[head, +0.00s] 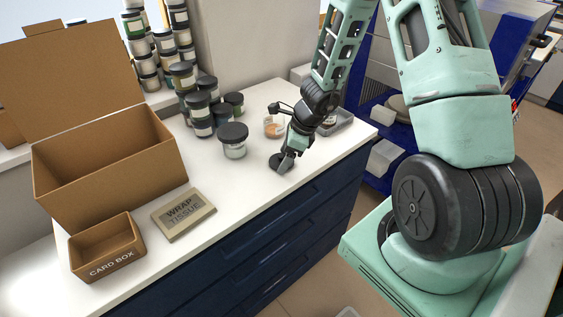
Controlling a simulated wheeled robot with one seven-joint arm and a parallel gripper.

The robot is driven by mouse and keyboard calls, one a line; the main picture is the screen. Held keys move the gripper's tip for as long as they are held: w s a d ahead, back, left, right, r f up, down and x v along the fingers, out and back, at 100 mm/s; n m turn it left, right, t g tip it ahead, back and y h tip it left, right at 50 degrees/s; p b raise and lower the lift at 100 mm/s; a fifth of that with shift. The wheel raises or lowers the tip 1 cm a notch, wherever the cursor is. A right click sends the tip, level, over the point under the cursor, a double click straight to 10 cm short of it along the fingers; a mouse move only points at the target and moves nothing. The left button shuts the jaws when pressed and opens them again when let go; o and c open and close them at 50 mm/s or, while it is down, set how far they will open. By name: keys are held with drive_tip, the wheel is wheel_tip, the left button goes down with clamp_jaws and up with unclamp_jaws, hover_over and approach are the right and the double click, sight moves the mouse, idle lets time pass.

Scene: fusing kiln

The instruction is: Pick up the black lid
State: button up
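My gripper (281,163) reaches down to the white counter, fingertips at or just above its surface near the front edge. A small dark round shape, which looks like the black lid (274,161), shows at the fingertips. The fingers partly cover it, and I cannot tell whether they are closed on it. A small clear jar (272,129) with orange contents and no lid visible stands just behind the gripper. A wider clear jar with a black lid on it (233,132) stands to the left of the gripper.
Several dark-lidded jars (199,112) stand stacked behind. A grey tray (343,121) sits at the right end, partly behind my arm. Left are a large open cardboard box (118,180), a small card box (130,258) and a wrap tissue pack (184,226). Counter (235,195) left of the gripper is clear.

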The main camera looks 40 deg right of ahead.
drive_tip(key=c, duration=0.5)
